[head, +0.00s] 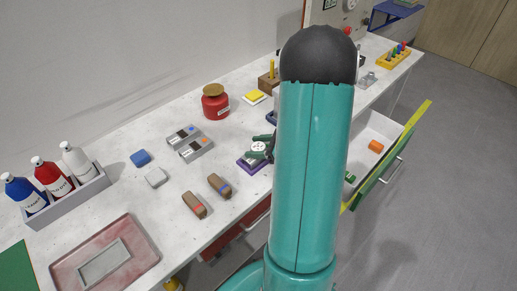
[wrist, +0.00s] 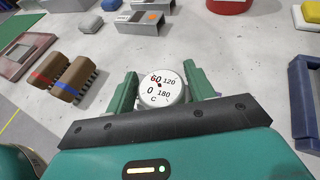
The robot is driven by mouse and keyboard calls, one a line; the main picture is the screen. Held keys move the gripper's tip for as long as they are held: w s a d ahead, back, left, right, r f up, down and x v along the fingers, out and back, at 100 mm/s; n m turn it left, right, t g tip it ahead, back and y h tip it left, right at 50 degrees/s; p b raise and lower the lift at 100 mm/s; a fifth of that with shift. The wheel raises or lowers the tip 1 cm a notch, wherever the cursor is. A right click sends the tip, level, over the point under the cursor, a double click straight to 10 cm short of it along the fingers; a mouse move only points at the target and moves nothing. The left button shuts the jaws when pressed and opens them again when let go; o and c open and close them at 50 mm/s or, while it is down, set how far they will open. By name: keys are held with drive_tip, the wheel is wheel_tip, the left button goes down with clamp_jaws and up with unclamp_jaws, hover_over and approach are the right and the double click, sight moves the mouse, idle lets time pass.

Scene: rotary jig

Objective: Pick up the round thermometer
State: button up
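The round thermometer (wrist: 163,87) has a white dial with 0, 60, 120, 180 and C on it. In the wrist view it sits between the two green fingers of my gripper (wrist: 161,82), one on each side. The fingers are close to its rim; I cannot tell whether they press on it. In the head view the thermometer (head: 258,147) shows as a small white disc at my gripper (head: 264,147), over a purple base (head: 247,163) on the bench. My arm hides the area to the right of it.
Two brown blocks (head: 208,196) lie left of the gripper, with grey boxes (head: 196,149) behind them. A red jar (head: 215,104) stands farther back. A dark blue piece (wrist: 303,100) is at the right in the wrist view. An open drawer (head: 370,145) is right of my arm.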

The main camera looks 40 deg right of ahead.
drive_tip(key=c, duration=0.7)
drive_tip(key=shift+r, duration=0.15)
